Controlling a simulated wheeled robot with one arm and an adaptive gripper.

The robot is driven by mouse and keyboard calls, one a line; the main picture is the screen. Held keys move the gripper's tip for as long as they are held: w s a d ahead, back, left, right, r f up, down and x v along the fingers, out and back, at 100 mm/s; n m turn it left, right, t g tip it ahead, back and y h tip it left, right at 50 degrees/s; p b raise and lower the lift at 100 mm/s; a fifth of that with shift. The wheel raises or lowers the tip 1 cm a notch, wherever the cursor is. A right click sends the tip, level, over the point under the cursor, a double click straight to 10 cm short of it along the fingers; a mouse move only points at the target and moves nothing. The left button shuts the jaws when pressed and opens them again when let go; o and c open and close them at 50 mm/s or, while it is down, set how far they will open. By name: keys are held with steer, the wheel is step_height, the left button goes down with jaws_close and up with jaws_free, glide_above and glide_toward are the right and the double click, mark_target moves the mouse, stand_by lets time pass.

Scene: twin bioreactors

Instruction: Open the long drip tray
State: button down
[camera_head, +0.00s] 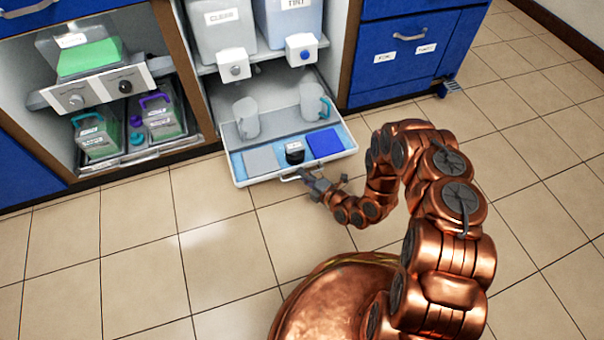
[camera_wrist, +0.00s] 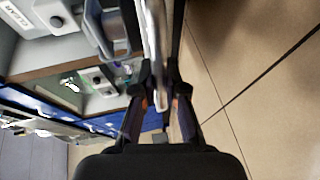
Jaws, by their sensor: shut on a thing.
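The long drip tray (camera_head: 337,159) sticks out of the lower right cabinet, over the floor. My gripper (camera_head: 308,178) is at the middle of its front edge, shut on the tray's handle (camera_head: 291,177). In the wrist view my gripper (camera_wrist: 161,92) has one finger on each side of a pale bar at the tray front (camera_wrist: 155,45). The exact contact is partly hidden by the fingers. The tray holds two clear jugs (camera_head: 246,117) (camera_head: 315,101), a grey square (camera_head: 261,159), a dark-lidded small jar (camera_head: 295,152) and a blue square (camera_head: 324,143).
Two dispenser tanks (camera_head: 222,36) (camera_head: 290,22) stand on the shelf above the tray. The left cabinet holds a green-filled tank (camera_head: 90,55) and a smaller tray (camera_head: 150,150) with bottles. Blue drawers (camera_head: 400,55) stand at right. The tiled floor (camera_head: 215,235) before the tray is clear.

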steer(key=c, duration=1.2)
jaws_free()
steer(key=shift+s+d, duration=0.1)
steer(key=v, duration=1.1)
steer(key=shift+s+d, duration=0.2)
steer(key=shift+d, duration=0.1)
steer(key=shift+r, duration=0.1)
